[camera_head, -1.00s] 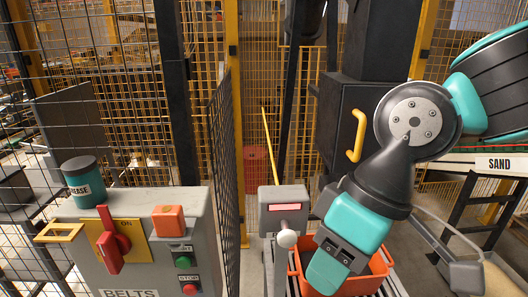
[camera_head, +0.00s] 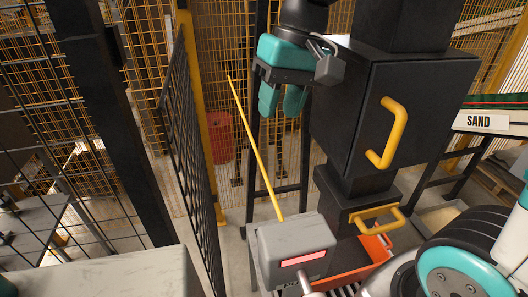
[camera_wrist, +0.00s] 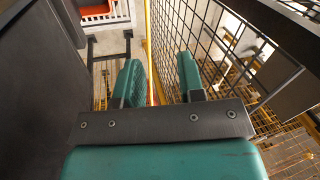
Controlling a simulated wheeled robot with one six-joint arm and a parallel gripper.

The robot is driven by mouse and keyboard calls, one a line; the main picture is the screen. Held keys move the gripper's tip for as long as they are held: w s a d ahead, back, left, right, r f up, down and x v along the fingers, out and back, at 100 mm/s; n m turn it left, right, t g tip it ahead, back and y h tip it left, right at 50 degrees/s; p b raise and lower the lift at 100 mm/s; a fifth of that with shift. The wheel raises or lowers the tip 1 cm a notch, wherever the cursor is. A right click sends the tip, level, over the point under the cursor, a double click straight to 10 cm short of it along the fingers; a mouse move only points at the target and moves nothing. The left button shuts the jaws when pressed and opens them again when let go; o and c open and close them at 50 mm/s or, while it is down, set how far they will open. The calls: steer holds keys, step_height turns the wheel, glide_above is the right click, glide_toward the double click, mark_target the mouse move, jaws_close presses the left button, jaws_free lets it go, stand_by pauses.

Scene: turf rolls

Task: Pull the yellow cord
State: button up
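The yellow cord (camera_head: 256,155) runs in a slanting line from the grey box with the pink display (camera_head: 290,252) up to the left, past the mesh fence. My gripper (camera_head: 282,104) is teal and hangs to the right of the cord's upper part, apart from it in the head view. Its two fingers are parted with nothing held between them. In the wrist view my gripper (camera_wrist: 159,72) is open, and a thin yellow line, seemingly the cord (camera_wrist: 148,35), shows in the gap between the fingers. I cannot tell its depth.
A black cabinet with a yellow handle (camera_head: 386,133) stands close right of my gripper. A black mesh panel (camera_head: 190,150) stands left of the cord. An orange crate (camera_head: 345,275) is low behind the grey box. A red drum (camera_head: 220,137) stands farther back.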

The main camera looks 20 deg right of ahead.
steer(key=w+d+r+m, duration=0.2)
steer(key=w+d, duration=0.1)
steer(key=w, duration=0.1)
steer(key=p, duration=0.2)
glide_toward(262, 166)
steer(key=shift+h, duration=0.3)
steer(key=f, duration=0.2)
steer(key=a+f, duration=0.1)
steer(key=f, duration=0.2)
steer(key=a+f, duration=0.1)
steer(key=f, duration=0.2)
steer(key=shift+s, duration=0.3)
steer(key=shift+c, duration=0.2)
jaws_close()
